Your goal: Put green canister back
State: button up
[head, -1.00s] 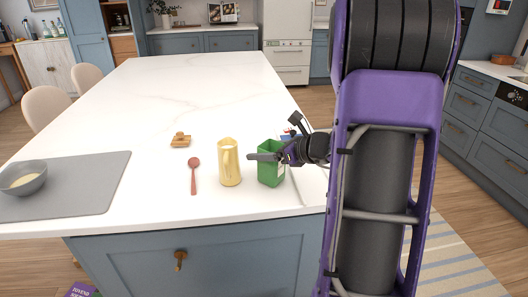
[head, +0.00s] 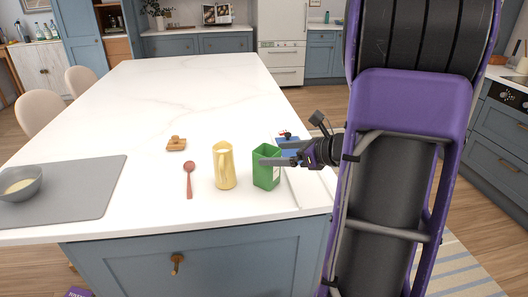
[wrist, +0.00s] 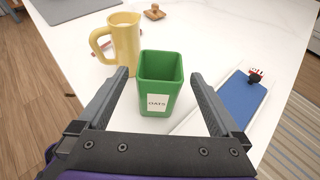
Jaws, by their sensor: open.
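The green canister (head: 265,169) stands upright and open-topped on the white island near its front edge. In the wrist view the green canister (wrist: 160,80) carries a white label reading OATS. My gripper (head: 276,157) is open, its fingers level with the canister's upper part. In the wrist view my gripper (wrist: 158,88) has one finger on each side of the canister, with a gap visible on both sides.
A yellow jug (head: 224,166) stands close left of the canister, with a red spoon (head: 189,178) beyond it. A blue tray (wrist: 239,98) lies to the right. A wooden item (head: 176,144), grey mat (head: 85,190) and bowl (head: 20,183) are farther left. The island's back is clear.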

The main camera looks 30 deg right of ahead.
jog(key=v, duration=0.5)
jog(key=shift+s+d, duration=0.1)
jog(key=shift+s, duration=0.05)
dwell(0.3)
